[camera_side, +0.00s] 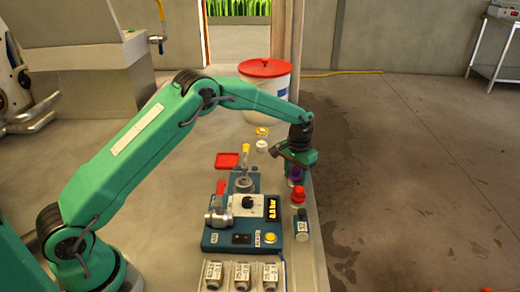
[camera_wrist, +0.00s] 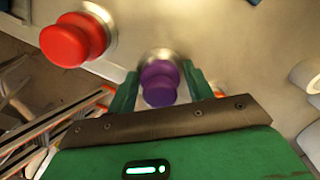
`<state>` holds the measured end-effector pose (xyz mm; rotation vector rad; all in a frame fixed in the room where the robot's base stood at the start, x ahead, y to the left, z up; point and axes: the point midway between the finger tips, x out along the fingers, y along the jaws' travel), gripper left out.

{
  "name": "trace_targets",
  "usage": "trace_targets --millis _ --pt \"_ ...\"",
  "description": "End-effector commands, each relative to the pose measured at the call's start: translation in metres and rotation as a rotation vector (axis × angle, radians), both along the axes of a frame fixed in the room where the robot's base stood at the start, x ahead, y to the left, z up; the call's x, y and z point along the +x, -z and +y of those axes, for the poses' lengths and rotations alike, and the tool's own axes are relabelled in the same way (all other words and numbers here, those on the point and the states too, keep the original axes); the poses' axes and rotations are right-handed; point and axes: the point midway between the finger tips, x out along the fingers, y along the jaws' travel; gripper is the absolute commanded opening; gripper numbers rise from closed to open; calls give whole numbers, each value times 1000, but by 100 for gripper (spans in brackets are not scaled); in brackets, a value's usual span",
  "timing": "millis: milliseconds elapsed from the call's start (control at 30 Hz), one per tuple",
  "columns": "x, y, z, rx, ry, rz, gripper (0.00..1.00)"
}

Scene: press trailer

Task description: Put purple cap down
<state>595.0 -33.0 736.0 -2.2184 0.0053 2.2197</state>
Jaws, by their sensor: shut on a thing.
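The purple cap (camera_wrist: 159,84) is between the two fingers of my gripper (camera_wrist: 156,82) in the wrist view, and the fingers are shut on it. In the side view the purple cap (camera_side: 296,173) shows just under my gripper (camera_side: 296,170), close to the bench top at its right edge. A pale metallic round part shows around the cap's far side in the wrist view. I cannot tell whether the cap touches what is below it.
A red cap (camera_side: 298,193) stands just in front of the gripper; it also shows in the wrist view (camera_wrist: 75,40). A teal control box (camera_side: 243,225) stands left. A white bucket with a red lid (camera_side: 265,88) is behind.

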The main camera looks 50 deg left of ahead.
Motion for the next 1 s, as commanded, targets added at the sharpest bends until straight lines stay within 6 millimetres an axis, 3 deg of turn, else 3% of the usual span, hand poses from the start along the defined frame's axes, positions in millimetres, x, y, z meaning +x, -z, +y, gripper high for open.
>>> trace_targets --millis 367,400,500,1000 --pt "0 3 0 0 0 -1 22" --pt "0 3 0 0 0 -1 57" --pt "0 3 0 0 0 -1 73" --pt "0 -6 0 0 0 -1 73"
